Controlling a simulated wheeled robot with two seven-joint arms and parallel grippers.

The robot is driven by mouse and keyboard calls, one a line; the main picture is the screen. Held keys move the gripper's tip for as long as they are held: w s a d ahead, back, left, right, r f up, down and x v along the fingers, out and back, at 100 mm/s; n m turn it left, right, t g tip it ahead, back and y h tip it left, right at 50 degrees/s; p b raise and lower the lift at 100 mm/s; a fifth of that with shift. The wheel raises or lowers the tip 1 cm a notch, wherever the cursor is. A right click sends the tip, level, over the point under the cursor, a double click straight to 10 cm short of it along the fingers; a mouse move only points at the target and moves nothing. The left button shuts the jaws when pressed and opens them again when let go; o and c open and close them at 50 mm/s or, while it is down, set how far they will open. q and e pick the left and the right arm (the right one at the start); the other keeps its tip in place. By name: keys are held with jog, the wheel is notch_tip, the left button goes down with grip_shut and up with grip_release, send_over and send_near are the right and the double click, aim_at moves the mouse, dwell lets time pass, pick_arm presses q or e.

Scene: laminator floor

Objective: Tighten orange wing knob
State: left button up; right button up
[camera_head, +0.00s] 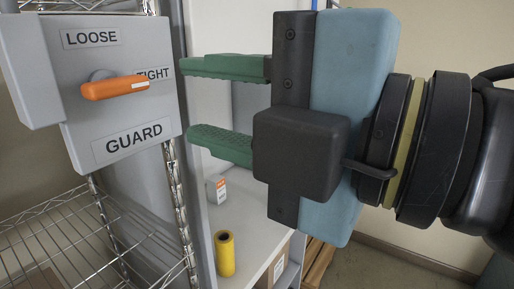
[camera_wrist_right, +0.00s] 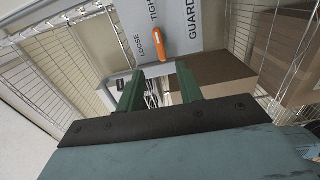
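The orange wing knob (camera_head: 115,88) is on a grey panel (camera_head: 105,115) marked LOOSE, TIGHT and GUARD. Its bar lies nearly level, with its white-marked end at the TIGHT label, partly covering that label. My right gripper (camera_head: 189,100) is to the right of the knob, its two green fingers apart and pointing left, with nothing between them. In the right wrist view the knob (camera_wrist_right: 161,41) shows ahead of the fingertips (camera_wrist_right: 155,74), with a gap between. My left gripper is not in view.
A wire rack (camera_head: 70,235) stands below and around the panel. To its right, a white shelf (camera_head: 245,235) holds a yellow roll (camera_head: 225,253) and a small white and orange box (camera_head: 216,188). A brown box (camera_wrist_right: 215,75) shows beyond the fingers in the right wrist view.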

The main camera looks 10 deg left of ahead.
jog(key=shift+b+v, duration=0.75)
jog(key=shift+b, duration=0.2)
jog(key=shift+s, duration=0.1)
